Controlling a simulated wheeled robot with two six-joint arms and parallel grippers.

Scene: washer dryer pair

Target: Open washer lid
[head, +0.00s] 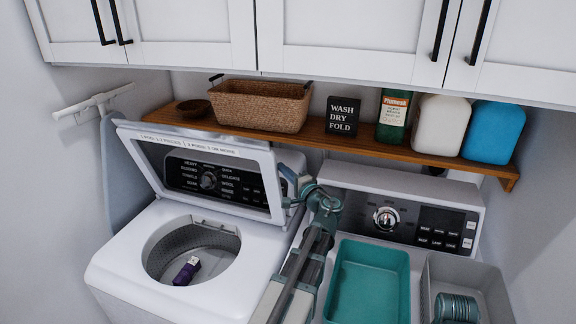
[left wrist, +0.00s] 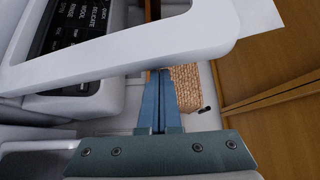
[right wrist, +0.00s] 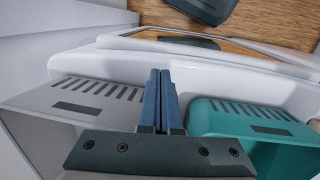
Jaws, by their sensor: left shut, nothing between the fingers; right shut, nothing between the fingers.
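The white washer (head: 180,255) stands at the left with its round drum opening uncovered. Its lid (head: 268,160), a white frame with a window, stands raised and tilted back in front of the control panel. My left gripper (head: 290,182) is shut and empty at the lid's right edge. In the left wrist view the left gripper's fingertips (left wrist: 160,74) meet the edge of the lid frame (left wrist: 120,65); whether they touch is unclear. My right gripper (right wrist: 159,75) shows only in the right wrist view, shut and empty above the two bins.
A purple item (head: 187,271) lies in the drum. A teal bin (head: 370,250) and a grey bin (head: 427,290) sit on the dryer (head: 350,180). A shelf (head: 340,140) with a wicker basket (head: 262,105), sign and bottles runs behind, under white cabinets (head: 350,35).

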